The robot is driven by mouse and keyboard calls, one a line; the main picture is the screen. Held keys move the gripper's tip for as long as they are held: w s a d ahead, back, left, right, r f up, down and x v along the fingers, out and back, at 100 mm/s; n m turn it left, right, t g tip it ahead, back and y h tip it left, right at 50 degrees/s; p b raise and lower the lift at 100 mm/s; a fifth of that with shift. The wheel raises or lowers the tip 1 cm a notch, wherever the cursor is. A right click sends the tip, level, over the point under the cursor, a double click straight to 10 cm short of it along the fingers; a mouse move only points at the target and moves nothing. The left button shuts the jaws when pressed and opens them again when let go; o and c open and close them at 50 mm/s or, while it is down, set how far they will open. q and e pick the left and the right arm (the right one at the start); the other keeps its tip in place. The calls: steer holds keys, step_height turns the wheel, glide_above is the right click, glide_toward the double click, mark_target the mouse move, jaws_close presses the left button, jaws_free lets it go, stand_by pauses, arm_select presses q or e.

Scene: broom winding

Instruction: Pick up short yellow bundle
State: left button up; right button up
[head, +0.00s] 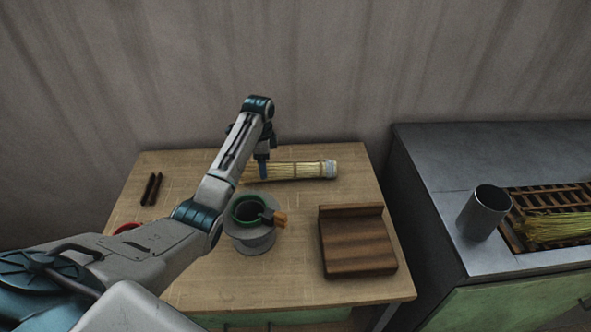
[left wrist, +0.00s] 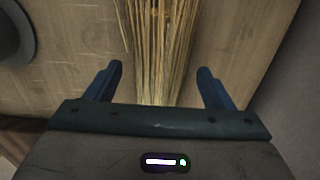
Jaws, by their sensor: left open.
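The short yellow bundle (head: 290,170) lies on its side across the back of the wooden table, with a pale band at its right end. Its straws also show in the left wrist view (left wrist: 158,45), running up between my fingers. My left gripper (head: 262,176) is over the bundle's left part, pointing down. In the left wrist view my left gripper (left wrist: 160,85) is open, one finger on each side of the straws. I cannot tell whether the fingers touch it. The bundle's left end is partly hidden by my arm. My right gripper is not in view.
A grey pot with a green ring (head: 254,238) stands in front of the bundle. A brown wooden block (head: 357,243) is at the table's right (head: 290,290). Two dark sticks (head: 152,188) lie left. A metal cup (head: 484,212) and a green straw bundle (head: 560,228) are on the right counter.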

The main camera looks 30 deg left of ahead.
arm_select(q)
step_height(320, 180, down, 2)
steer(key=shift+d+f, duration=0.1)
steer(key=shift+f, duration=0.6)
steer(key=shift+c, duration=0.3)
steer(key=c, duration=1)
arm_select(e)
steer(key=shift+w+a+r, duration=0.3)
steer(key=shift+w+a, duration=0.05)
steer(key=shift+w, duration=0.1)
